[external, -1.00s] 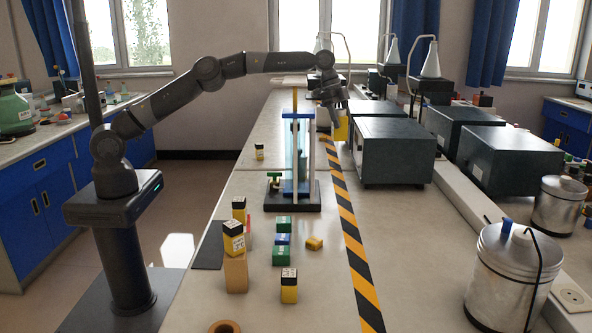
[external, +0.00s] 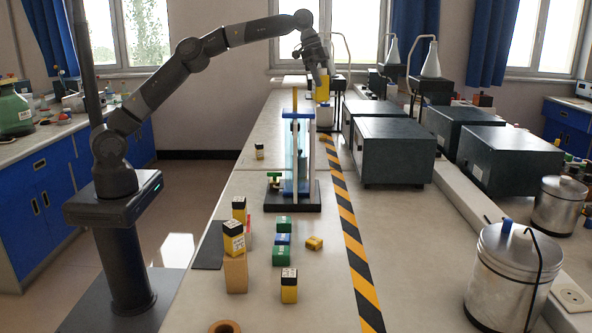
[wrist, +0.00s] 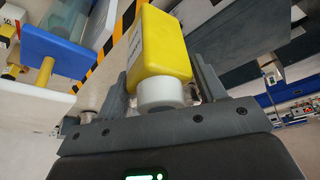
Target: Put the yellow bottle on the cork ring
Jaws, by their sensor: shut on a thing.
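My gripper (external: 320,80) is shut on a yellow bottle (external: 323,90) and holds it above the far part of the bench. In the wrist view the yellow bottle (wrist: 162,45) sits between the fingers of my gripper (wrist: 165,88), with its white cap toward the palm. In the external view the bottle looks about upright. The cork ring (external: 224,327) lies at the near left bench edge, partly cut off by the frame. It looks empty in the part that shows, far from my gripper.
A blue-topped stand (external: 298,115) with a glass column stands mid-bench. Nearer are a yellow-black bottle on a wooden block (external: 235,273), another yellow-black bottle (external: 289,287), and green blocks (external: 282,256). Grey boxes (external: 392,152) and a metal can (external: 507,280) line the right.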

